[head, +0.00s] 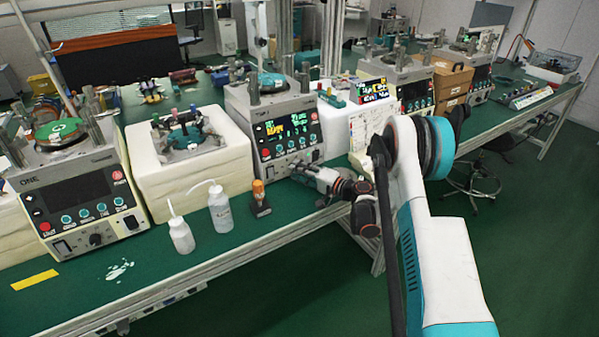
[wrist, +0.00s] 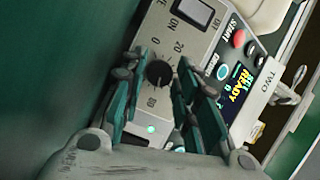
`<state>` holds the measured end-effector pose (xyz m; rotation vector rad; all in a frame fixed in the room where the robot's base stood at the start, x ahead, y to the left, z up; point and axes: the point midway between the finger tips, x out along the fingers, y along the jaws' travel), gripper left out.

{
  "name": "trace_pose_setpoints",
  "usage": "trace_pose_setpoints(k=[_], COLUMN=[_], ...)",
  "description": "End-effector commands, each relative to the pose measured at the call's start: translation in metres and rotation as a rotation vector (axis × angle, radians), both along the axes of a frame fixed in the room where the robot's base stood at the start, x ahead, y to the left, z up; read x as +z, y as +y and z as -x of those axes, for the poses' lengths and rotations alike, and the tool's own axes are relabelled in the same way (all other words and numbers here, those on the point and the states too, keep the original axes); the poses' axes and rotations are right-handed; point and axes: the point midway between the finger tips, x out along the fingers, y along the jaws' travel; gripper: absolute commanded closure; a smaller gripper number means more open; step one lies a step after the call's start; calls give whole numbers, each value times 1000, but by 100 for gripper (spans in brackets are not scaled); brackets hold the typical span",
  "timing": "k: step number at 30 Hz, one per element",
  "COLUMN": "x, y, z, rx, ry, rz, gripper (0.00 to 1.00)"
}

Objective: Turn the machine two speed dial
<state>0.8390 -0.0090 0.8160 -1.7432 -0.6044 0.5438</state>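Machine two (head: 243,100) is a grey lapping machine with a lit display, in the middle of the head view. In the wrist view its face is tilted, with the label TWO (wrist: 274,87) at the right. The speed dial (wrist: 158,73) is a small dark round knob with a number scale around it. My gripper (wrist: 162,70) is open, its green-padded fingers on either side of the dial, with small gaps seeming to show. Contact cannot be told. In the head view my gripper (head: 302,170) is at the lower front of machine two and hides the dial.
Machine one (head: 85,185) stands at the left. Two white bottles (head: 221,208) (head: 181,236) and an orange-handled stamp (head: 260,197) stand on the green bench left of my gripper. A switch (wrist: 196,12) and a red start button (wrist: 239,38) are near the dial.

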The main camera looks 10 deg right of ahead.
Motion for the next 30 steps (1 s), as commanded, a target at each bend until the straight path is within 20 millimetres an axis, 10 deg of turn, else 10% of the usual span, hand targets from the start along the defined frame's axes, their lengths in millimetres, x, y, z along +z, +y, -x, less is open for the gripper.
trace_pose_setpoints(k=[14,30], x=[0,5], y=[-5,-67], z=[5,78], rx=[0,-1], ry=[0,0], rz=[0,0], gripper=[56,56])
